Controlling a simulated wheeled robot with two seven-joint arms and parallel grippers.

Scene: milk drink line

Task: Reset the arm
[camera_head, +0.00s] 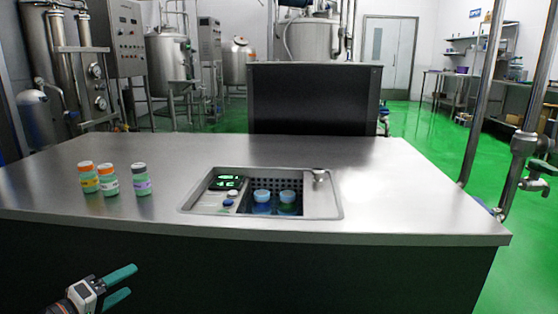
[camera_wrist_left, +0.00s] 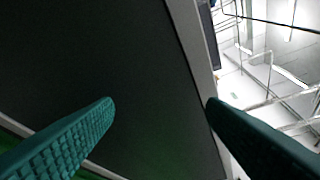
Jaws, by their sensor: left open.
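My left gripper (camera_head: 126,285) is low at the left in the head view, in front of the table's dark front side and below its top edge. Its two teal fingers are apart with nothing between them. In the left wrist view the open fingers (camera_wrist_left: 160,105) show with the dark table front (camera_wrist_left: 130,60) behind the gap. My right gripper is in neither view.
On the steel table (camera_head: 400,190) several small bottles stand: an orange-capped one (camera_head: 88,178), another (camera_head: 109,181) and a grey-capped one (camera_head: 141,180). A sunken basin (camera_head: 325,205) holds two blue-lidded containers (camera_head: 262,200). The table's right part is clear; steel pipes (camera_head: 478,100) rise beyond.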

